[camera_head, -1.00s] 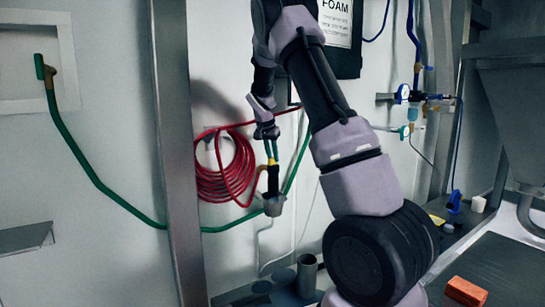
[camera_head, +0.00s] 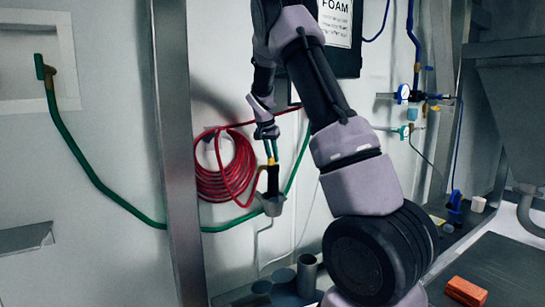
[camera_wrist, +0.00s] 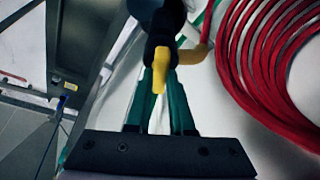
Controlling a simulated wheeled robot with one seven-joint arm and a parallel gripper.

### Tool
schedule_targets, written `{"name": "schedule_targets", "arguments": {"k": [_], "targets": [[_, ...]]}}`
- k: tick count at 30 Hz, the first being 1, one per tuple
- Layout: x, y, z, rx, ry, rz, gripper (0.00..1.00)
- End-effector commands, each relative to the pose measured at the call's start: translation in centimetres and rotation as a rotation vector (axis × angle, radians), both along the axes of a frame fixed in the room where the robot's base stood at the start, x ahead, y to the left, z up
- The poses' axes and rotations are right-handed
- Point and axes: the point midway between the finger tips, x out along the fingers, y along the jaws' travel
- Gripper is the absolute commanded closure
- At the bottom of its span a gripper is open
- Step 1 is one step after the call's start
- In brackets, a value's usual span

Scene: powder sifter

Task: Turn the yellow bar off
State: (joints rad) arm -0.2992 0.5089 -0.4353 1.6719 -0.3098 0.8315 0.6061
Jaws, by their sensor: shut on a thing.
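The yellow bar (camera_wrist: 158,70) shows in the wrist view as a short yellow lever with a rounded end, on a black-wrapped body. In the head view only a small yellow part of it (camera_head: 271,161) shows, above a black grip with a grey cup-like end (camera_head: 273,206). My gripper (camera_wrist: 160,62) has green fingers, which close on the yellow bar from both sides. In the head view my gripper (camera_head: 270,153) points down at it in front of the wall. The exact contact at the fingertips is partly hidden.
A coiled red hose (camera_head: 226,168) hangs on the wall just left of my gripper. A green hose (camera_head: 110,193) runs along the wall behind. A metal post (camera_head: 178,150) stands further left. An orange block (camera_head: 466,291) lies at the lower right.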

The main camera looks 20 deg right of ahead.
Motion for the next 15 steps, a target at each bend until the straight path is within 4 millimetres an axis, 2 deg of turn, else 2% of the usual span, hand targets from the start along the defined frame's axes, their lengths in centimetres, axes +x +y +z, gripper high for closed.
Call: {"name": "schedule_targets", "arguments": {"k": [2,3,5,6,15], "targets": [[0.02,-0.01,0.04,0.000,-0.001,0.000,1.00],[0.02,-0.01,0.04,0.000,-0.001,0.000,0.76],[0.02,-0.01,0.04,0.000,-0.001,0.000,0.53],[0.02,-0.01,0.04,0.000,-0.001,0.000,0.49],[-0.01,0.03,0.13,0.000,-0.001,0.000,0.49]]}}
